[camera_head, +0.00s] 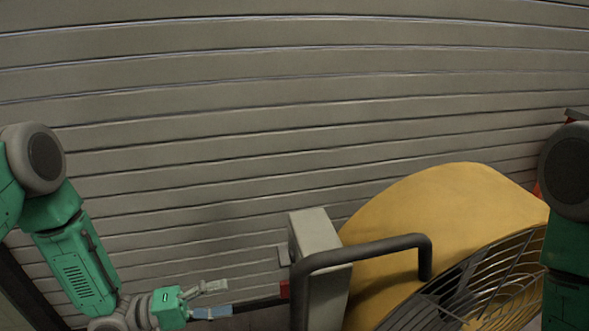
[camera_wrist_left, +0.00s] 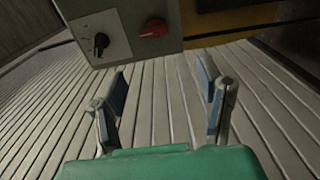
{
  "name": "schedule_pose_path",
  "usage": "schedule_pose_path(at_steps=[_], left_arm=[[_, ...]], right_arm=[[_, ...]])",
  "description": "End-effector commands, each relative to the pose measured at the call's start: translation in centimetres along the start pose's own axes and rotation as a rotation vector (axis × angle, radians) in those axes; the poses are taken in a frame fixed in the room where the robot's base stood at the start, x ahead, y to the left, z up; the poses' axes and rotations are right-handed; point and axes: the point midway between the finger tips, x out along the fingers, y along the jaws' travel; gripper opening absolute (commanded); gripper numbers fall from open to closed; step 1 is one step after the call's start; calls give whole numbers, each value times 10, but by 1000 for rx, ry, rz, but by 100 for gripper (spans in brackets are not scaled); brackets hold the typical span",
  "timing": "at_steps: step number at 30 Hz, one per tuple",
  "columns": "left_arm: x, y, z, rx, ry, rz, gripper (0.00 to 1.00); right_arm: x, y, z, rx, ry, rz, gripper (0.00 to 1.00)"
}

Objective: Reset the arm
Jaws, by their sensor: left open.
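My left arm (camera_head: 75,255), green and grey, comes in from the left and bends toward the bottom middle of the head view. My left gripper (camera_head: 226,299) is open and empty, with its fingers pointing right toward a grey control box (camera_head: 310,232). In the left wrist view the gripper (camera_wrist_left: 163,77) shows two spread fingers with blue pads and nothing between them. The box face there has a black dial (camera_wrist_left: 101,44) and a red knob (camera_wrist_left: 154,27), beyond the fingertips and apart from them. My right arm (camera_head: 568,240) shows only in part at the right edge; its gripper is out of view.
A large yellow drum fan (camera_head: 440,205) with a wire grille (camera_head: 490,285) stands right of the box. A dark bar handle (camera_head: 365,249) rises in front of it. A grey slatted wall (camera_head: 250,120) fills the background. The space above the left gripper looks clear.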

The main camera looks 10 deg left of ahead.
Motion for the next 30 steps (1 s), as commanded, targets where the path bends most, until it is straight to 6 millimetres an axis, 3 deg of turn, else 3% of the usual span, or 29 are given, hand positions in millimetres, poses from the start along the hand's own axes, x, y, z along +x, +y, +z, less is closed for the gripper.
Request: schedule_pose_path(at_steps=[5, 9, 11, 15, 21, 25, 30], left_arm=[[17, -12, 7, 101, 100, -171, 61], [13, -40, 29, 242, 162, -505, 61], [0, -52, 45, 299, 148, -672, 61], [-51, -70, 92, 388, 24, -1056, 61], [-125, -62, 153, 419, -218, -1418, 61], [-147, -55, 170, 415, -300, -1508, 61], [-152, -54, 174, 412, -318, -1527, 61]], right_arm=[[-13, 0, 0, 0, -1, 0, 40], [-30, 0, -1, 0, -1, 0, 40], [-37, 0, -2, 0, 0, 0, 40], [-51, 0, -2, 0, -1, 0, 40], [-64, 0, -3, 0, -1, 0, 40], [-66, 0, -3, 0, -1, 0, 40], [-66, 0, -3, 0, -1, 0, 40]])
